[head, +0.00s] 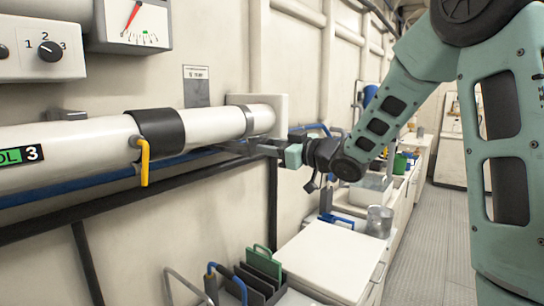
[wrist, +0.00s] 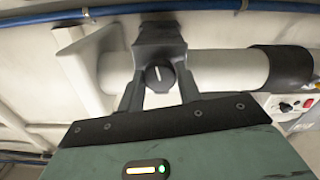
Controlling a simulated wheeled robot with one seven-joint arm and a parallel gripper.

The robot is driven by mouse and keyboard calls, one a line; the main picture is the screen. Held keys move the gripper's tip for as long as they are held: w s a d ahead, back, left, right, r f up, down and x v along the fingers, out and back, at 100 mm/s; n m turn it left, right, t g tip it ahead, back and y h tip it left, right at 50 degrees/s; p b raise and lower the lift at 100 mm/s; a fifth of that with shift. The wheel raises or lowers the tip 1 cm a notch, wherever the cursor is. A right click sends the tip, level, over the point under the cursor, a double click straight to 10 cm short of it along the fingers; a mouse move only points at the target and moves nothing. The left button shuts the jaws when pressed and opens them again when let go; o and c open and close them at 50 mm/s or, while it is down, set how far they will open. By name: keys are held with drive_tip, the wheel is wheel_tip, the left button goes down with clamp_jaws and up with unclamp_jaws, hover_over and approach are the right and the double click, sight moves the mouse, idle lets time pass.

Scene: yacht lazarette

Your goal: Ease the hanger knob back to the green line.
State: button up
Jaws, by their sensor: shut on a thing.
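The hanger knob (wrist: 160,77) is a small dark round knob with a white index line, below a dark bracket on the white pipe. The line stands near upright, tilted slightly. My gripper (wrist: 158,88) is shut on the knob, one finger on each side. In the head view, my gripper (head: 268,148) reaches the pipe's far end from the right; the knob is hidden there. A dial gauge (head: 135,22) at the upper left has a red needle pointing up and slightly right. Small green marks lie at its lower right, away from the needle.
The white pipe (head: 70,142) carries a black collar (head: 160,131) with a yellow lever (head: 144,165) hanging down. A selector box (head: 42,48) is on the wall. Blue and black lines run below the pipe. A white-topped locker (head: 325,258) stands below; the floor aisle at right is clear.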

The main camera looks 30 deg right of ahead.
drive_tip(key=shift+n+b, duration=0.7)
drive_tip(key=shift+n, duration=0.3)
drive_tip(key=o, duration=0.9)
drive_tip(key=shift+o, duration=0.2)
drive_tip(key=b+v, duration=0.3)
drive_tip(key=v, duration=1.4)
drive_tip(key=shift+s, duration=0.2)
drive_tip(key=shift+w+f, duration=0.1)
